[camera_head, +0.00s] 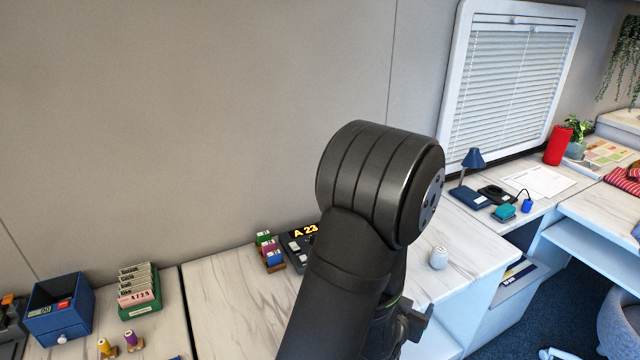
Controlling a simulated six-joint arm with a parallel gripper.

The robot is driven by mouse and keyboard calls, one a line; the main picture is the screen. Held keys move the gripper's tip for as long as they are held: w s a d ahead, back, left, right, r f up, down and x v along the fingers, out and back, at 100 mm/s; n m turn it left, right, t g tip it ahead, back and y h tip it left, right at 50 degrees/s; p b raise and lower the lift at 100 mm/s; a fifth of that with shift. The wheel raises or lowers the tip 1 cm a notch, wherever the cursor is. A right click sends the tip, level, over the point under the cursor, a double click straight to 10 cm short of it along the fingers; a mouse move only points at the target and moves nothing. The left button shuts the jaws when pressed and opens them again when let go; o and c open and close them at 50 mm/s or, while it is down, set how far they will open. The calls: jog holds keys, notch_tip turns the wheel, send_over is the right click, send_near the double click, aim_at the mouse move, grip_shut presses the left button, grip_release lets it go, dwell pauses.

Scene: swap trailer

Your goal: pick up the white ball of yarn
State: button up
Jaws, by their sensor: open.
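A small white rounded thing (438,258) stands on the marble-patterned counter, just right of my arm. It fits the white ball of yarn, but it is too small to make out strands. My gripper (414,323) shows partly at the lower edge, below and slightly left of the white thing and apart from it in the picture. It is open, and I see nothing held in it. My dark arm hides most of the gripper and part of the counter.
A display with buttons (301,242) and small colored boxes (270,252) stand left of my arm. Thread spools (133,341), a card rack (138,292) and a blue box (58,310) are farther left. A blue lamp (472,160) stands on the right desk.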

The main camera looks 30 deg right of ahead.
jog(key=m+g+y, duration=0.3)
jog(key=g+y, duration=0.3)
jog(key=y, duration=0.2)
send_near(441, 250)
jog(key=x, duration=0.5)
jog(key=shift+w+d+f, duration=0.1)
jog(key=shift+d+f, duration=0.15)
jog(key=shift+f, duration=0.05)
jog(key=shift+x, duration=2.65)
jog(key=shift+a, duration=0.15)
jog(key=c, duration=1.1)
